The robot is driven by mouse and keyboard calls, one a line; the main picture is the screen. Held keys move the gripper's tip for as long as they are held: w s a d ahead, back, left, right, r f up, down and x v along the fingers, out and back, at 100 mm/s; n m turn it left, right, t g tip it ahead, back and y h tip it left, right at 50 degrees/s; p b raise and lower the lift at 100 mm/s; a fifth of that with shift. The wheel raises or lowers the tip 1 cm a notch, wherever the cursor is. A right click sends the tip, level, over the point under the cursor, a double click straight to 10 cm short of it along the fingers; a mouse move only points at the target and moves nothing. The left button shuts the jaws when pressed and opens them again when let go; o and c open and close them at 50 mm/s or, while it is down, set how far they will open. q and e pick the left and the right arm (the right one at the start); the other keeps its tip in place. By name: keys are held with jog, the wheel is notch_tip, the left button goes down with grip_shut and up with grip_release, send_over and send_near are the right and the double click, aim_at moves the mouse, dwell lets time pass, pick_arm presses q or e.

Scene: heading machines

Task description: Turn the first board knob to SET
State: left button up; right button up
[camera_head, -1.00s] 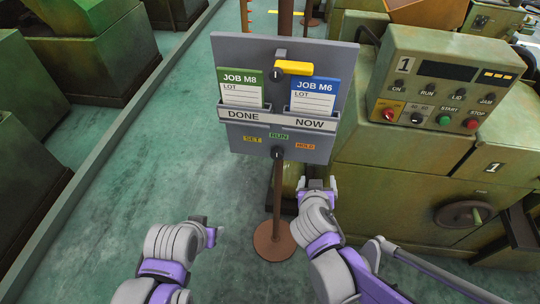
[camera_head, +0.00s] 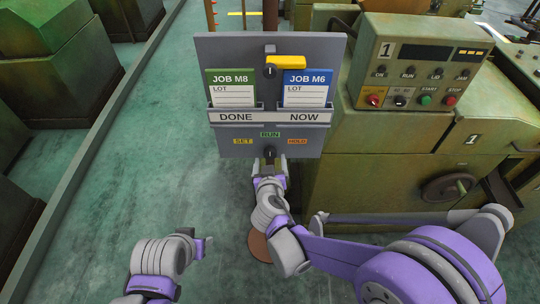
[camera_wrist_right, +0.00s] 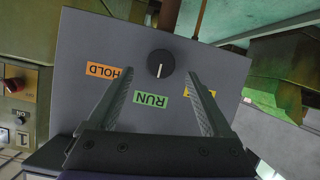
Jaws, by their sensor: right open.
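The grey board (camera_head: 225,60) stands on a post. Its black lower knob (camera_head: 270,152) sits below the yellow SET label (camera_head: 243,141), green RUN label (camera_head: 270,135) and orange HOLD label (camera_head: 297,141). In the right wrist view the knob (camera_wrist_right: 160,64) shows a white mark pointing at RUN (camera_wrist_right: 150,100). My right gripper (camera_head: 269,162) is just below the knob; in the wrist view its open fingers (camera_wrist_right: 158,75) point toward it, one to each side. The right finger partly covers SET. My left gripper (camera_head: 207,240) is low and away from the board; its jaws are unclear.
The board also has an upper dark knob (camera_head: 269,71), a yellow bar (camera_head: 286,62), and a pocket rail (camera_head: 270,116) holding green and blue job cards. A green machine (camera_head: 385,165) with a control panel (camera_head: 415,75) stands close on the right. Floor on the left is clear.

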aim_at(270, 155)
jog(key=shift+x, duration=2.1)
grip_shut()
